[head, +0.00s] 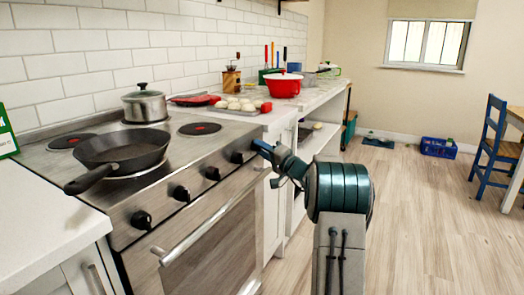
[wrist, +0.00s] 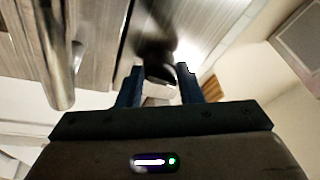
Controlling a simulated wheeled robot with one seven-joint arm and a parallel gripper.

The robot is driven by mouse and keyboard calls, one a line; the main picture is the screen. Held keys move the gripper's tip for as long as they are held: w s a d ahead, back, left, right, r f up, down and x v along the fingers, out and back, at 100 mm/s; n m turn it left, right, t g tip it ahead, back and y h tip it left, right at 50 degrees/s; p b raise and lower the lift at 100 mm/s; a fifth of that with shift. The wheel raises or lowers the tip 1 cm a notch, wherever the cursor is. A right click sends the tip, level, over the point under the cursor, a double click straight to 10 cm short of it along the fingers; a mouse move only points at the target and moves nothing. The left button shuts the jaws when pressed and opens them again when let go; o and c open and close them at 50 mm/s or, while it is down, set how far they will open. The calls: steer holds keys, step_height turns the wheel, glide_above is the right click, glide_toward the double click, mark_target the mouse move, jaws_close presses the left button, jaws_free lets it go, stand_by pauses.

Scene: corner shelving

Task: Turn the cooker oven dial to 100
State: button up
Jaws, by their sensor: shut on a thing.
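The cooker (head: 150,180) has a steel front panel with a row of black dials. My gripper (head: 259,146) is at the right end of that panel, shut on the dial farthest along the row, which it mostly hides in the head view. In the wrist view, the dark dial (wrist: 160,72) sits between the two blue fingers of my gripper (wrist: 159,82). Other dials, such as the nearest one (head: 141,220) and the one just left of my gripper (head: 237,157), stand free. The dial markings are too small and blurred to read.
The oven door handle (head: 205,222) runs below the dials. A frying pan (head: 120,150) and a lidded pot (head: 145,104) stand on the hob. A counter with a red pot (head: 284,88) lies beyond. The floor (head: 420,220) to the right is open.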

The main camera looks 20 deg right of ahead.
steer(key=m+g+p, duration=0.1)
steer(key=m+p, duration=0.4)
steer(key=r+m+g+h+p, duration=0.1)
steer(key=m+g+p, duration=0.1)
steer(key=m+p, duration=0.3)
steer(key=m+g+p, duration=0.1)
steer(key=m+p, duration=0.5)
steer(key=shift+r+g+p, duration=0.3)
steer(key=shift+r, duration=0.1)
steer(key=m+p, duration=0.2)
steer(key=p, duration=0.2)
steer(key=shift+d+f+g, duration=0.1)
steer(key=shift+f+g, duration=0.1)
steer(key=shift+g, duration=0.1)
steer(key=shift+f+m+p, duration=0.15)
steer(key=shift+m+p, duration=0.25)
steer(key=shift+p, duration=0.2)
steer(key=shift+f, duration=0.1)
steer(key=o, duration=1)
steer(key=shift+c, duration=0.2)
